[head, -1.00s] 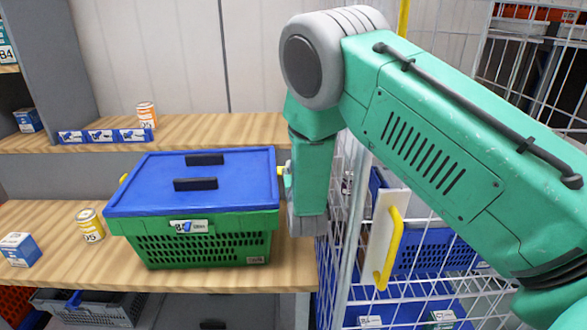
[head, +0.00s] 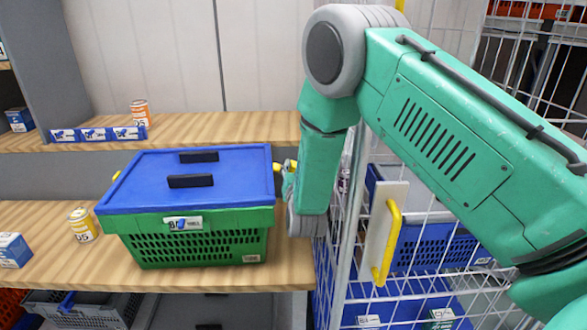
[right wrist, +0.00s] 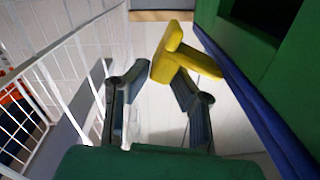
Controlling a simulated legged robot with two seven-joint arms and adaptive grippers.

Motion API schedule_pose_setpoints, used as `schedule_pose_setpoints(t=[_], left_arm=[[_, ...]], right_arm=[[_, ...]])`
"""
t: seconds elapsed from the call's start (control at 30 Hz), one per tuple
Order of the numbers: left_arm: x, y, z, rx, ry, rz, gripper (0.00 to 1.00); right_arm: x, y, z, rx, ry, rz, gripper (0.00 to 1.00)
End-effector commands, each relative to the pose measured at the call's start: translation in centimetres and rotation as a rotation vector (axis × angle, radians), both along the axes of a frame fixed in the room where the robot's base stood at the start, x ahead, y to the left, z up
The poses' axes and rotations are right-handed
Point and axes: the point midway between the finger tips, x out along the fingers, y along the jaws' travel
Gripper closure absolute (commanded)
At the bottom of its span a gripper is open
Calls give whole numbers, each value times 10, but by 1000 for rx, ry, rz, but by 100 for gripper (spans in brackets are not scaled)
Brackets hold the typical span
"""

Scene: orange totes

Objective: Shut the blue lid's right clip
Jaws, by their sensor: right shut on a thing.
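The blue lid (head: 225,173) lies on a green tote (head: 200,243) on the wooden shelf. Its yellow right clip (head: 277,167) sticks out from the lid's right edge. In the right wrist view the clip (right wrist: 184,62) stands out from the tote's side, at the fingertips. My right gripper (right wrist: 152,78) is shut on this clip. In the head view my right gripper (head: 289,180) is beside the tote's right end, mostly hidden by my forearm. A yellow left clip (head: 116,176) shows at the lid's left edge. My left gripper is not in view.
A white wire cage (head: 345,250) with a yellow-handled panel (head: 388,235) stands close on the right. An orange tin (head: 140,112) stands on the upper shelf.

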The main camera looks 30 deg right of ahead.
Motion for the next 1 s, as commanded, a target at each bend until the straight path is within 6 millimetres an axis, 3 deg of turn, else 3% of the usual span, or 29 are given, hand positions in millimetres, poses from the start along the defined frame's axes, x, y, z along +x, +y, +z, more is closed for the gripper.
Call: schedule_pose_setpoints(t=[0.07,0.1,0.13,0.57,1.0], left_arm=[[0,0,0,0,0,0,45],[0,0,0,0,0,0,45],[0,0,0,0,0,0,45],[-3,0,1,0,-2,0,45],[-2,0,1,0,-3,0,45]], right_arm=[[-1,-1,-1,-1,3,-2,100],[-1,-1,-1,-1,3,-2,66],[-1,-1,-1,-1,3,-2,62],[-9,5,0,-1,2,0,62],[-85,45,-2,-1,5,1,62]])
